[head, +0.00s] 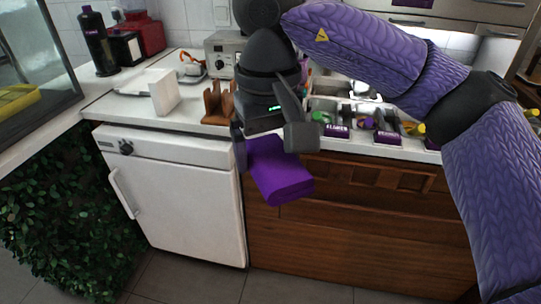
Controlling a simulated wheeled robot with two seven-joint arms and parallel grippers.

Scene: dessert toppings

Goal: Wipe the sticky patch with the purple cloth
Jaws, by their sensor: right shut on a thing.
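My right arm comes in from the right across the head view. My right gripper (268,143) is shut on a folded purple cloth (279,172). The cloth hangs below the fingers, in front of the counter's front edge and the wooden drawers. The sticky patch is not visible; my arm and gripper hide part of the counter behind them. My left gripper is not in view.
The white counter (103,111) carries a white napkin holder (163,91), a brown wooden stand (216,104), a coffee machine (222,50) and a dark bottle (97,40). Topping bins with labels (387,138) stand at right. A white fridge (190,190) is below.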

